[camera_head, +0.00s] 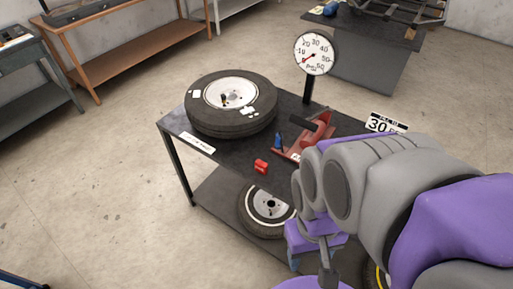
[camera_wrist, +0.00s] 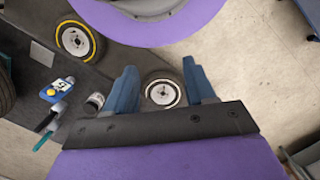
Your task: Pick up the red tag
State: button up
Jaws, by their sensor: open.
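The small red tag (camera_head: 261,167) is on the dark top of the cart (camera_head: 228,162), near its front edge. It stands in front of the tire (camera_head: 232,104) and to the left of the red tool (camera_head: 300,143). I do not see the tag in the wrist view. My gripper (camera_wrist: 160,68) has its two blue fingers spread apart, with nothing held between them. In the head view it hangs at the lower right, off the cart's front side, apart from the tag and lower in the picture. My purple and grey arm hides the cart's right part.
A dial gauge (camera_head: 313,53) stands on a post behind the red tool. A wheel (camera_head: 268,206) lies on the lower shelf. The wrist view shows a yellow-rimmed wheel (camera_wrist: 75,40) and a blue and yellow device (camera_wrist: 58,88). Open floor (camera_head: 90,190) is at the left.

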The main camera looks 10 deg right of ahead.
dwell(0.3)
jog(key=w+a+f+m+y+p, duration=0.15)
jog(key=w+a+m+y, duration=0.3)
jog(key=w, duration=0.45)
jog(key=w+a+f+m+y+p, duration=0.1)
jog(key=w+a+f+m+y, duration=0.25)
jog(key=w, duration=0.65)
jog(key=w+d+f+m+t+y, duration=0.2)
jog(key=w+d+m, duration=0.1)
jog(key=w+m, duration=0.15)
jog(key=w+d+f+m+t+y, duration=0.2)
jog(key=w+m+y, duration=0.1)
jog(key=w, duration=0.3)
jog(key=m+t+h+p, duration=0.25)
jog(key=m+t, duration=0.45)
jog(key=m, duration=0.4)
send_near(267, 167)
jog(key=b+v, duration=0.1)
jog(key=v, duration=0.3)
jog(key=shift+d+r, duration=0.2)
jog(key=shift+r, duration=0.05)
jog(key=shift+w+a+f+h, duration=0.1)
jog(key=shift+a+f+h, duration=0.05)
jog(key=shift+f+h, duration=0.1)
jog(key=b+x, duration=0.2)
jog(key=x, duration=1.5)
jog(key=shift+a+r+b, duration=0.1)
jog(key=shift+a+b, duration=0.05)
jog(key=shift+b, duration=0.2)
